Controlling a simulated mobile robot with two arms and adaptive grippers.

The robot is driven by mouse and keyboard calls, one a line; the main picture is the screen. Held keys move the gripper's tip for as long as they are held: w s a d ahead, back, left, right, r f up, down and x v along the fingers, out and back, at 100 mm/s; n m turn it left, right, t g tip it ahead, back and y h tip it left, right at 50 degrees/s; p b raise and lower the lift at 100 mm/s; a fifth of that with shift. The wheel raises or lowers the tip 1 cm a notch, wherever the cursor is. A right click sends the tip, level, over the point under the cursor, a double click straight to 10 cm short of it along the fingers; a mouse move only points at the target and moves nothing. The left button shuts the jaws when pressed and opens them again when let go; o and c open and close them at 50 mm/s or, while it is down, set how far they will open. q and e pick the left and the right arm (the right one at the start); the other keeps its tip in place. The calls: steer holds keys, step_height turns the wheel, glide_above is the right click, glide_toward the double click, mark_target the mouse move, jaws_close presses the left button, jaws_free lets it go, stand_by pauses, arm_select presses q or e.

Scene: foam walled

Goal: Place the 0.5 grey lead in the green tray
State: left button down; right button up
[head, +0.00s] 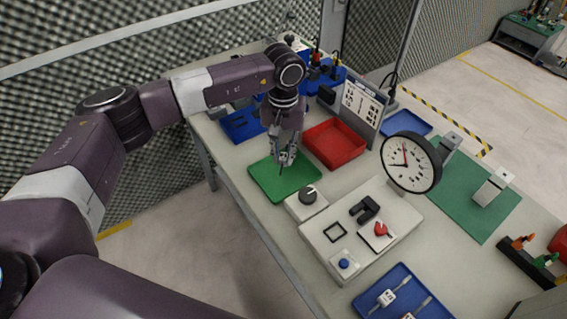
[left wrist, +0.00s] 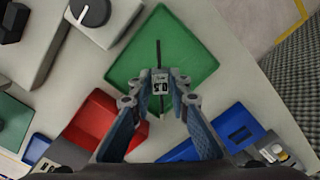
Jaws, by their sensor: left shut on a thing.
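My left gripper (head: 285,158) is over the green tray (head: 268,183), pointing down. In the left wrist view its fingers (left wrist: 160,88) are shut on the 0.5 grey lead (left wrist: 160,80), a small grey block marked 0.5 with a thin dark rod along it. The lead is seen against the green tray (left wrist: 190,48), inside its outline. Whether its lower end touches the tray floor I cannot tell. The rest of the tray looks empty. My right gripper is not in view.
A red tray (head: 335,146) stands right beside the green tray, with a blue tray (head: 240,126) behind. A dark knob on a white block (head: 307,197) is close in front. A white fixture panel (head: 345,250) and a dial clock (head: 410,162) stand to the right.

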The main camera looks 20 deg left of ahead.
mark_target(283, 177)
arm_select(q)
steer(key=shift+f, duration=1.1)
step_height(283, 177, down, 3)
steer(key=shift+f+p, duration=0.2)
steer(key=shift+p, duration=0.55)
steer(key=shift+f, duration=0.2)
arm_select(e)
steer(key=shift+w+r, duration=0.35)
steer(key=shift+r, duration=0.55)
arm_select(q)
steer(key=shift+f, duration=0.1)
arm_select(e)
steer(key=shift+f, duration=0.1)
arm_select(q)
steer(key=shift+f+b, duration=0.1)
steer(key=shift+b, duration=0.2)
steer(key=c, duration=1.8)
jaws_free()
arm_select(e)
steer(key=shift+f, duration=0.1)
